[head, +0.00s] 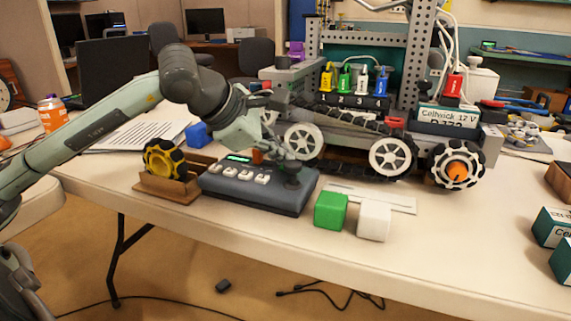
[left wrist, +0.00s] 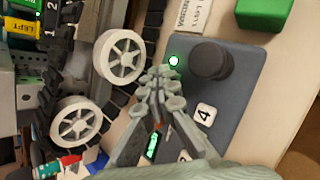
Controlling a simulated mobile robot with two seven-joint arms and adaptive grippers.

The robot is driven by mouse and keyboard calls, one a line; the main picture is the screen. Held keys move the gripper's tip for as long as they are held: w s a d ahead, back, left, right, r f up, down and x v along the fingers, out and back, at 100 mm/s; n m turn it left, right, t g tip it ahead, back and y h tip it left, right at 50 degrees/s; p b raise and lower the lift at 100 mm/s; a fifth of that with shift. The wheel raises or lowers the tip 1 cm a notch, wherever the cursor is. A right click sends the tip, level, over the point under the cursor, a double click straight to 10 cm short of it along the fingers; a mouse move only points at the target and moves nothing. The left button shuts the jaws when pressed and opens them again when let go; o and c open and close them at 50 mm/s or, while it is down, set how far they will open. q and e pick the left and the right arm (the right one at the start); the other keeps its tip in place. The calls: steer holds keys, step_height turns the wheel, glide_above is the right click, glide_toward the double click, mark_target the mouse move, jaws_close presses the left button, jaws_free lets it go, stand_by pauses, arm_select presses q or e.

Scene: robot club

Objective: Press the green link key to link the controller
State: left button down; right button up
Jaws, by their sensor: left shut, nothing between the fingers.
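The controller (head: 300,204) is a dark grey box near the table's front edge, with white numbered keys, a green-lit display and a black joystick knob. In the left wrist view, the controller (left wrist: 235,90) shows its knob (left wrist: 210,61) and a small round green-rimmed spot with a bright white centre, which looks like the green link key (left wrist: 173,61). My left gripper (head: 284,154) is shut and empty over the controller's far right part. In the left wrist view, its fingertips (left wrist: 164,76) appear just beside the green spot; I cannot tell whether they touch. My right gripper is not in view.
A wheeled robot (head: 390,156) stands close behind the controller. A yellow-and-black wheel (head: 164,158) in a brown holder stands at its left. A green cube (head: 331,210) and a white cube (head: 374,220) sit at its right.

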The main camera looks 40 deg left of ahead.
mark_target(282, 167)
arm_select(q)
steer(key=shift+r+p, duration=0.3)
steer(key=shift+r, duration=0.4)
step_height(282, 167, up, 5)
steer(key=p, duration=0.4)
stand_by(0.8)
